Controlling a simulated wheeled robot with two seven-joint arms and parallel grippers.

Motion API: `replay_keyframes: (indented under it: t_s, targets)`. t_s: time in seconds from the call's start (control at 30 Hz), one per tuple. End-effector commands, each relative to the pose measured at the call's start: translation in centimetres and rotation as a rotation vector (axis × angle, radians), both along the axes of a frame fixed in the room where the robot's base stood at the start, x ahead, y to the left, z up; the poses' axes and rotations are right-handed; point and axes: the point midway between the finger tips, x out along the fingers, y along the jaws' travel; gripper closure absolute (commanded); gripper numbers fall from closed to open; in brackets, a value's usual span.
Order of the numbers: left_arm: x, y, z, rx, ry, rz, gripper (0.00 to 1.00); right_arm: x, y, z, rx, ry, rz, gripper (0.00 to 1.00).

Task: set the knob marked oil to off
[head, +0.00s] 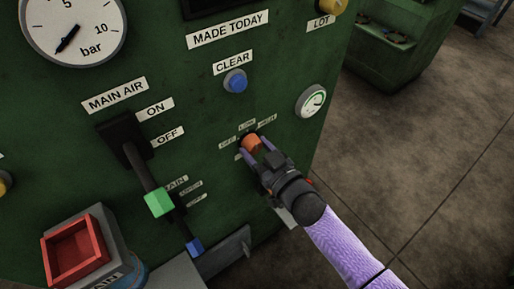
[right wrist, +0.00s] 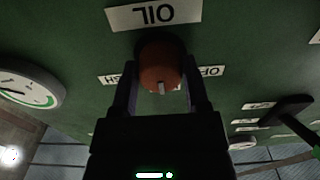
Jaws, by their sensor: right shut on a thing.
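The orange oil knob (head: 250,143) is on the green panel, with the small labels OFF (head: 228,143), LOW (head: 246,125) and HIGH (head: 267,120) around it. My right gripper (head: 257,150) is shut on the knob, one finger on each side. In the right wrist view the knob (right wrist: 161,66) sits between the fingers, with the OIL label (right wrist: 154,14) upside down above it. A pale mark on the knob points down in that view, away from the OIL label, between the partly hidden OFF and HIGH labels. My left gripper is out of view.
The MAIN AIR lever with a green grip (head: 159,203) stands out to the left of the knob. A blue CLEAR button (head: 235,81) is above, and a small round gauge (head: 311,100) is to the right. Open floor lies right of the panel.

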Motion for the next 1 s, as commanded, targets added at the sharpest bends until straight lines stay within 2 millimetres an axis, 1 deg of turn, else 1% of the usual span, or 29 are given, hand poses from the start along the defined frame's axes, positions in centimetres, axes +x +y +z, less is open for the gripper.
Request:
replay_keyframes:
  t_s: [0.27,0.7,1.0]
  targets:
    - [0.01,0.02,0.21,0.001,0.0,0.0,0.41,0.0,-0.02,0.02,-0.084,-0.061,-0.001,0.99]
    - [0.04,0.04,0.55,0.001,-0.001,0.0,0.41,0.03,-0.1,-0.03,-0.397,-0.286,0.0,0.99]
    - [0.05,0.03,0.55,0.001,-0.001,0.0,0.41,0.06,-0.13,-0.03,-0.577,-0.417,0.0,0.99]
